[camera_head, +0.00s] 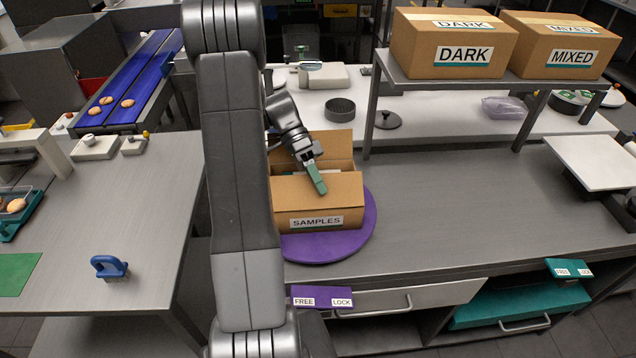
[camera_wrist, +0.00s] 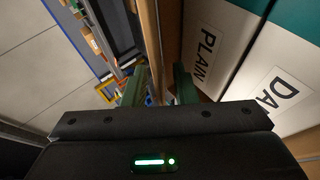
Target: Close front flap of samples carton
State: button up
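The brown samples carton (camera_head: 345,215), labelled SAMPLES on its front, sits on a purple round turntable (camera_head: 325,248). Its back flap (camera_head: 330,141) stands up. In the wrist view, my gripper's two green fingers (camera_wrist: 160,88) are apart, on either side of a thin cardboard edge (camera_wrist: 152,50). Firm contact cannot be told. Packets labelled PLAIN (camera_wrist: 205,45) and DA… (camera_wrist: 285,95) lie to the right.
A purple FREE/LOCK box (camera_head: 322,297) is below the turntable at the bench's front. Cartons marked DARK (camera_head: 450,55) and MIXED (camera_head: 560,55) stand on a raised shelf at right. The bench (camera_head: 450,200) right of the turntable is clear. A blue-handled tool (camera_head: 109,267) stands on the left table.

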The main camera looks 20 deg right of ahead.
jog(key=shift+w, duration=0.1)
jog(key=shift+w+r, duration=0.2)
jog(key=shift+w, duration=0.1)
jog(key=p+v, duration=0.4)
jog(key=v, duration=0.9)
jog(key=shift+s+a+f, duration=0.1)
jog(key=shift+c, duration=0.3)
